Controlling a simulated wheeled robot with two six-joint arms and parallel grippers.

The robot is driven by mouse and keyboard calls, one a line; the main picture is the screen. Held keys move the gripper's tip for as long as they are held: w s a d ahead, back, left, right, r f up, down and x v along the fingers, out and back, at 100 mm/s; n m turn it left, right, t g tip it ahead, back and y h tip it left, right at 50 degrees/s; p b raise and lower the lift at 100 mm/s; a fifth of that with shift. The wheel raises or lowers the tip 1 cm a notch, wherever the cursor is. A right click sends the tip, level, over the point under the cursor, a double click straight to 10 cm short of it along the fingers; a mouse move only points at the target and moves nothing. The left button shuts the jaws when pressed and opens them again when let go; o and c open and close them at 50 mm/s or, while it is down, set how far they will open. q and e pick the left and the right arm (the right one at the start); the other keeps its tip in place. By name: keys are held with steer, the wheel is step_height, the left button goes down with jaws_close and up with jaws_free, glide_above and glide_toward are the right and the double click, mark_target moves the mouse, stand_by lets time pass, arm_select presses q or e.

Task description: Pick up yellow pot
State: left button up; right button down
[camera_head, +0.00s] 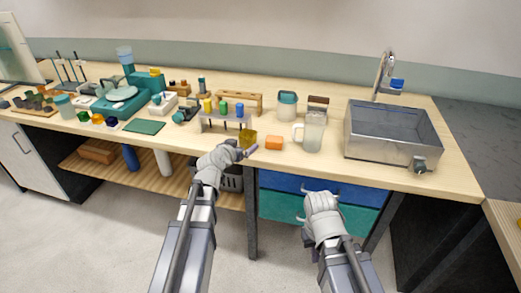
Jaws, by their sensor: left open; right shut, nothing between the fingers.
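A small yellow pot (249,136) stands near the front edge of the workbench, partly hidden by my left gripper. My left gripper (245,149) is open and just in front of the pot, close to it. I cannot tell whether the fingers touch it or are around it. My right gripper (307,191) is shut and empty, low in front of the blue drawer. A second small amber-yellow jar (97,119) stands at the left of the bench, beside a green and a dark blue one.
A rack (222,122) with coloured tubes stands behind the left gripper. A metal sink (393,137) is at the right.

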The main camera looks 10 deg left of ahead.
mark_target(246, 140)
arm_select(q)
steer(key=shift+b+x, duration=0.5)
steer(key=shift+x, duration=0.9)
steer(key=shift+a+b+x, duration=0.15)
steer(key=shift+b+x, duration=0.3)
steer(key=shift+x, duration=0.85)
steer(key=shift+a+b+x, duration=0.15)
steer(key=shift+b+x, duration=0.3)
steer(key=shift+x, duration=0.85)
steer(key=shift+r, duration=0.2)
steer(key=shift+c, duration=0.4)
steer(key=c, duration=1.4)
steer(key=shift+r, duration=0.1)
step_height(246, 140, up, 18)
steer(key=p, duration=1.8)
